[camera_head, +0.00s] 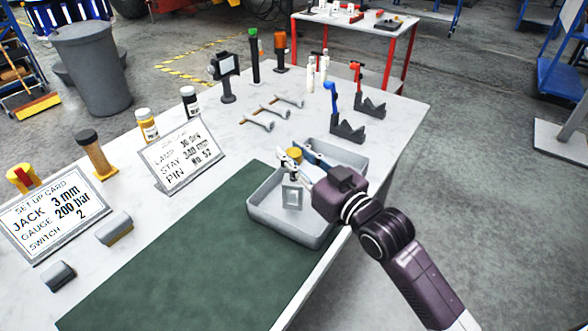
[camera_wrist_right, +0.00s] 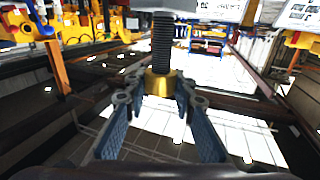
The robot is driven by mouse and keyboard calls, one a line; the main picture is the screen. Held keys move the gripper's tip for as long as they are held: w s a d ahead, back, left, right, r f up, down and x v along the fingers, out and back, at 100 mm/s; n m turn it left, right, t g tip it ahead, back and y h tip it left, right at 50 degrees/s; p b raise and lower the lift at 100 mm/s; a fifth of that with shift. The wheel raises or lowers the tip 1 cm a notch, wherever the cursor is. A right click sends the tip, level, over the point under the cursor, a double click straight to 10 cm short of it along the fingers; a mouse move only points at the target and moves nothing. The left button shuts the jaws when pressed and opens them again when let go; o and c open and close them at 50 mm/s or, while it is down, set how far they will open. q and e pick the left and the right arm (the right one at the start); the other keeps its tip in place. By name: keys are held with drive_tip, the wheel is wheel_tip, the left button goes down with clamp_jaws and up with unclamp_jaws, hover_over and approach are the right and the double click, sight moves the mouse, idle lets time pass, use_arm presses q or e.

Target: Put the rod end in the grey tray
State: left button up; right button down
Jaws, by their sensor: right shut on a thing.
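My right gripper (camera_head: 295,157) is above the grey tray (camera_head: 322,241), shut on the rod end. In the right wrist view, its blue-padded fingers (camera_wrist_right: 160,98) close around the brass-coloured collar (camera_wrist_right: 160,83) of the rod end, and a dark threaded shank (camera_wrist_right: 162,45) runs up from it. In the head view the brass part (camera_head: 295,154) shows between the fingertips. A pale grey block-shaped part (camera_head: 292,195) shows below it, within the tray's outline; I cannot tell whether it touches the tray floor. My left gripper is not in view.
The tray stands partly on a green mat (camera_head: 180,260) near the table's right edge. Dark V-shaped stands (camera_head: 347,130) are just behind it. Sign cards (camera_head: 180,152) and bottles (camera_head: 147,125) stand left. The mat's front is clear.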

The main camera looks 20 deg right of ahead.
sight(294, 180)
drive_tip(key=shift+f, duration=2.05)
drive_tip(key=c, duration=2.1)
unclamp_jaws()
drive_tip(key=shift+f, duration=0.3)
drive_tip(key=o, duration=0.5)
drive_tip(key=shift+r, duration=0.1)
